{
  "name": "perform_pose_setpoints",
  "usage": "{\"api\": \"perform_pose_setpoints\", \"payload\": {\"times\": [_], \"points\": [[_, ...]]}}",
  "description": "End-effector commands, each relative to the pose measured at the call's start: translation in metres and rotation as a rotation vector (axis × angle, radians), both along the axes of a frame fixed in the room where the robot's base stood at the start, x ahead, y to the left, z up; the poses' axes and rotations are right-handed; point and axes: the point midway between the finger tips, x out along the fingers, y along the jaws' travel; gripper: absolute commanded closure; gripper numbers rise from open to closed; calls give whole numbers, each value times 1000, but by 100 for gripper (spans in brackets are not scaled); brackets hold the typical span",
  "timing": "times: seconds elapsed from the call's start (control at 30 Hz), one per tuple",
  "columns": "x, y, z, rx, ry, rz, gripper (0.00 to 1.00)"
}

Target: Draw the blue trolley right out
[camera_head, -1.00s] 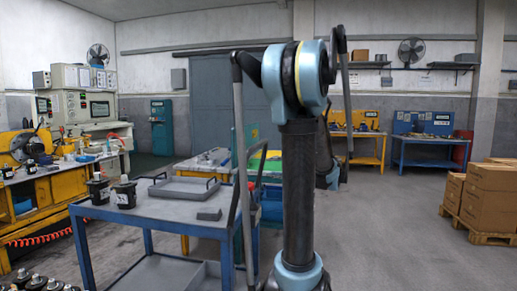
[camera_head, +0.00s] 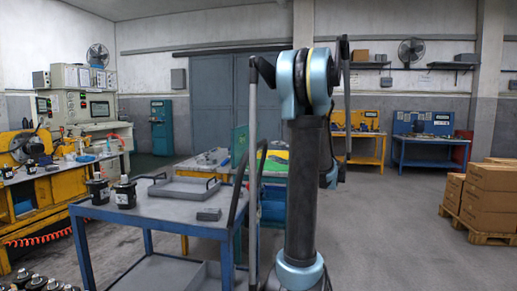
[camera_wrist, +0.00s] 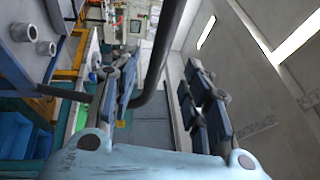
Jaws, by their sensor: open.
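The blue trolley (camera_head: 148,222) stands left of centre in the head view, with a grey top, a lower shelf and blue legs. Its dark handle (camera_head: 240,187) rises at its right end, partly behind my arm. In the wrist view a dark bent bar, seemingly this handle (camera_wrist: 174,32), runs through the gap between the fingers of my gripper (camera_wrist: 160,82). The fingers are apart on either side of the bar. I cannot tell how deep the bar lies between them. My gripper is hidden behind my arm in the head view.
On the trolley are two black motors (camera_head: 124,192), a grey tray (camera_head: 184,191) and a small grey block (camera_head: 209,214). A yellow workbench (camera_head: 40,190) stands left. Boxes on a pallet (camera_head: 490,194) stand right. The floor (camera_head: 410,235) between is clear.

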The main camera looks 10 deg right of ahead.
Motion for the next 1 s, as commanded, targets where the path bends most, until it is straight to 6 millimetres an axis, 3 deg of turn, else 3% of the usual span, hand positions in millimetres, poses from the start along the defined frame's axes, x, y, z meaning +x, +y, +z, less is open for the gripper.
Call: {"api": "perform_pose_setpoints", "payload": {"times": [0.6, 1.0], "points": [[62, 63, 16, 0, -1, 3, 57], [73, 73, 19, 0, 0, 0, 57]]}}
